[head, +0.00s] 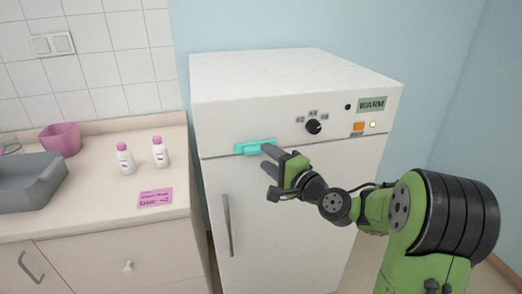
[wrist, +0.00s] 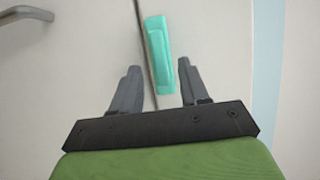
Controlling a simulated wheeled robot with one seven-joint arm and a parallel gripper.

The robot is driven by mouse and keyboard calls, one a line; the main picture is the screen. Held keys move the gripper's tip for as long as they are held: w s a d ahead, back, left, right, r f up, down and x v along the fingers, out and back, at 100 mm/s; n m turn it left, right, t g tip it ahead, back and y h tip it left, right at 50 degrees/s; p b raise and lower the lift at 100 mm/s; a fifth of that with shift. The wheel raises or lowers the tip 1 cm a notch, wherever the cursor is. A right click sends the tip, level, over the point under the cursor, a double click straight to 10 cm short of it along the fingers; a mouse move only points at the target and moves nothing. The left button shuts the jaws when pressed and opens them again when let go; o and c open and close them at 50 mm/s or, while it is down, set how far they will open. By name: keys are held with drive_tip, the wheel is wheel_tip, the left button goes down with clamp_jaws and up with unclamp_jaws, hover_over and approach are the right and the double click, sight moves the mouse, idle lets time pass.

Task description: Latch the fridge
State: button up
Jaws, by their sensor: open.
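The fridge (head: 270,225) is a white cabinet with a control panel above its door. The door looks flush with the body, with a thin dark seam along its top. A teal latch (head: 255,147) lies lengthwise along this seam, mostly on the upper panel side. It also shows in the wrist view (wrist: 159,50), beside the seam. My gripper (head: 268,158) is open and empty at the latch's right end in the head view. In the wrist view, my gripper (wrist: 159,67) has its fingers apart, with the latch's near end between them. Contact cannot be told.
A vertical door handle (head: 227,225) is below the latch. Left, a counter (head: 95,200) holds two bottles, a pink label, a pink container and a grey tray.

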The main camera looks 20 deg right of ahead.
sight(260, 152)
drive_tip(key=x, duration=0.4)
drive_tip(key=shift+d, duration=0.1)
drive_tip(key=shift+s, duration=0.1)
drive_tip(key=c, duration=0.8)
